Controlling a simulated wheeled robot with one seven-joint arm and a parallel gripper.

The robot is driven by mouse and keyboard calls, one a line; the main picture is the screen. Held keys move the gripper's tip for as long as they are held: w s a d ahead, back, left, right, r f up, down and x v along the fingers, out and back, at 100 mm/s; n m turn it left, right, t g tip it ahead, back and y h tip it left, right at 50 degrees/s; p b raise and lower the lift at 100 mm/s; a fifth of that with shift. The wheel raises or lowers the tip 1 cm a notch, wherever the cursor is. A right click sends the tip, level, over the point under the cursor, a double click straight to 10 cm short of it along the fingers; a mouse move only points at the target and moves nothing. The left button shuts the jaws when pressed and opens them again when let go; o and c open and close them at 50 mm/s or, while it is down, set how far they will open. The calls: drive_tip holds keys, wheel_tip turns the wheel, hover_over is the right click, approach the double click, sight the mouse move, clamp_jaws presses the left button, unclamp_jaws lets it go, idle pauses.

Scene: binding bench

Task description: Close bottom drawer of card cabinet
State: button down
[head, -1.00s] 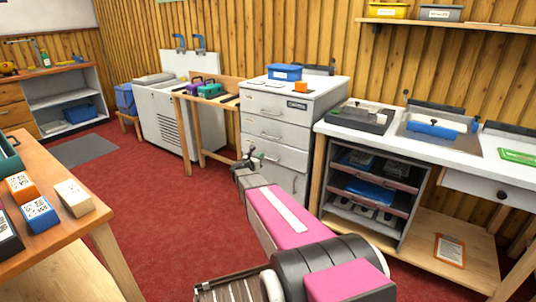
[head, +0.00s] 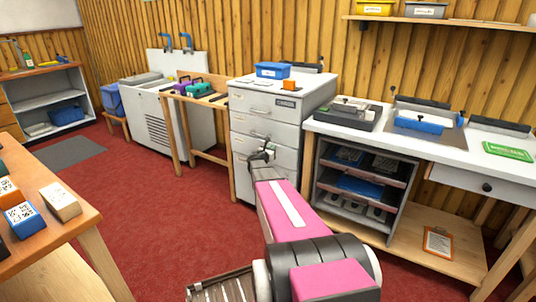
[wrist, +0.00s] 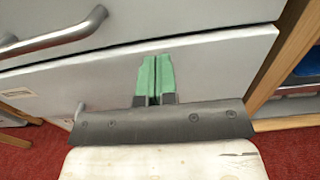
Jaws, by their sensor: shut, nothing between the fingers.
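The card cabinet (head: 310,98) is a white block of stacked drawers with metal handles, in the middle of the head view. Its bottom drawer (head: 242,186) is partly hidden by my arm there. In the wrist view a plain white drawer front (wrist: 215,65), apparently the bottom drawer, fills the middle, with a drawer handle (wrist: 50,40) above left. My gripper (wrist: 155,60) is shut and empty, its green fingertips pointing at this front. I cannot tell whether they touch it or how far the drawer stands out. In the head view my gripper (head: 264,152) is before the cabinet.
A wooden bench with a white top (head: 420,160) and an open shelf unit (head: 400,215) stands close right of the cabinet. A small wooden table (head: 205,125) stands left. Another wooden table (head: 75,230) is at the near left. Red carpet (head: 165,215) lies clear between them.

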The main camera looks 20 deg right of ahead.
drive_tip(key=shift+x, duration=1.1)
